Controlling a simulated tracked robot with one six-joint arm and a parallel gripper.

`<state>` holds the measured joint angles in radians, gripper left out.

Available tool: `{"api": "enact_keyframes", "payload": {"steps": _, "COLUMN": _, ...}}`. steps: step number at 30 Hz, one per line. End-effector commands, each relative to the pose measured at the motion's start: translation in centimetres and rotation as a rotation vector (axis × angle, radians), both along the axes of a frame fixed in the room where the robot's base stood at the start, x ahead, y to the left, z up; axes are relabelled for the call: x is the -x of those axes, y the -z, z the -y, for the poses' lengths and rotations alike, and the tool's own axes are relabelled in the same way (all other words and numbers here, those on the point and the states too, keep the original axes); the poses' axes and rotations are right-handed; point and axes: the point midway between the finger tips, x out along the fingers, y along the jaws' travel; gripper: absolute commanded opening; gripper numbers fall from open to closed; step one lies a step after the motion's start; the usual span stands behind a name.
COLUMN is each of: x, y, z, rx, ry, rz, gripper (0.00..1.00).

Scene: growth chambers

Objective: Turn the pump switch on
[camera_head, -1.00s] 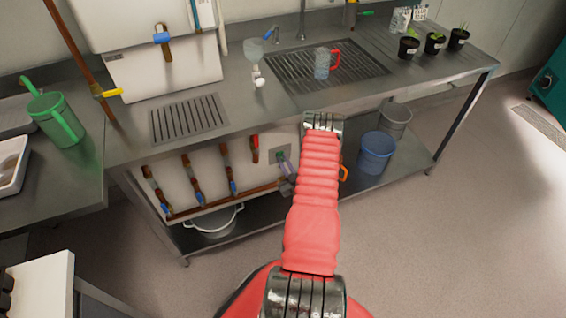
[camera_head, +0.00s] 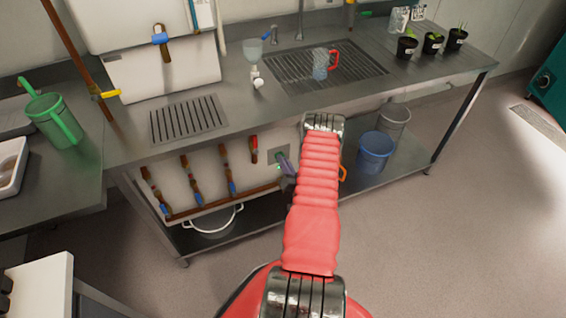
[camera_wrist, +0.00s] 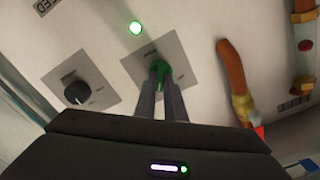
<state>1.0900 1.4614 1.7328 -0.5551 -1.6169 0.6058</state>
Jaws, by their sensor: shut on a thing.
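The pump switch is a green knob (camera_wrist: 162,70) on a grey square plate (camera_wrist: 133,69) on the white panel below the counter, seen in the wrist view. A round lamp (camera_wrist: 136,28) above the plate glows green. My gripper (camera_wrist: 160,88) is shut on the green knob, its two fingers on either side of it. The fingertips hide part of the knob. In the camera_head view my gripper (camera_head: 285,165) reaches the same plate (camera_head: 273,156), and my red arm hides what lies behind it.
A second plate with a black knob (camera_wrist: 76,92) is to the left in the wrist view. A copper pipe with an orange-brown fitting (camera_wrist: 232,72) stands to the right. Red- and blue-marked pipes (camera_head: 190,175) run left of the switch. A blue bucket (camera_head: 375,152) is on the lower shelf.

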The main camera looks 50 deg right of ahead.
Motion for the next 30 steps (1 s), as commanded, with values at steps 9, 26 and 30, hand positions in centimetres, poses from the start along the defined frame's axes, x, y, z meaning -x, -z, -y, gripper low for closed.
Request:
{"api": "enact_keyframes", "payload": {"steps": 9, "x": 0.05, "y": 0.38, "z": -0.18, "rx": -0.130, "ry": -0.003, "rz": 0.067, "gripper": 0.00}}
{"api": "enact_keyframes", "payload": {"steps": 26, "x": 0.10, "y": 0.41, "z": -0.15, "rx": -0.152, "ry": -0.001, "rz": 0.079, "gripper": 0.13}}
{"api": "enact_keyframes", "payload": {"steps": 30, "x": 0.09, "y": 0.30, "z": -0.07, "rx": -0.148, "ry": -0.001, "rz": 0.081, "gripper": 0.23}}
